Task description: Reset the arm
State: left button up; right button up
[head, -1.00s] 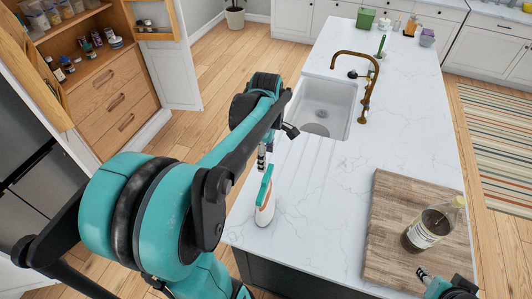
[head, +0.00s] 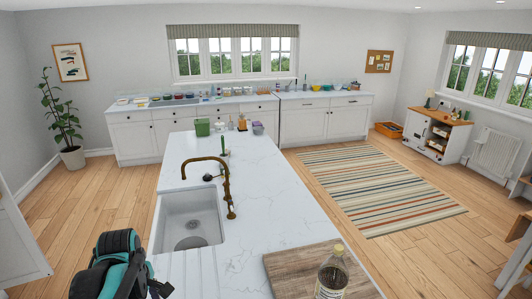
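Part of my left arm (head: 112,268), teal and black, shows at the bottom left in the head view, beside the left front edge of the island. My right arm and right gripper do not show.
The white marble island (head: 270,205) holds a sink (head: 190,222), a brass tap (head: 226,190) and a wooden board (head: 290,272) with a bottle (head: 331,274) at its front. Open wooden floor and a striped rug (head: 380,190) lie to the right.

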pick_arm(q)
jog(key=s+d+f+m+t+b, duration=0.2)
jog(key=d+f+m+b, duration=0.4)
jog(key=f+m+b, duration=0.3)
jog(key=s+d+f+m+t+b, duration=0.3)
jog(key=d+f+m+b, duration=0.4)
jog(key=f, duration=0.7)
jog(key=m+t+b, duration=0.1)
jog(key=m+b, duration=0.1)
jog(key=b, duration=0.1)
jog(key=shift+s+d+f+b, duration=0.2)
jog(key=shift+s+b, duration=0.1)
jog(key=shift+b, duration=0.1)
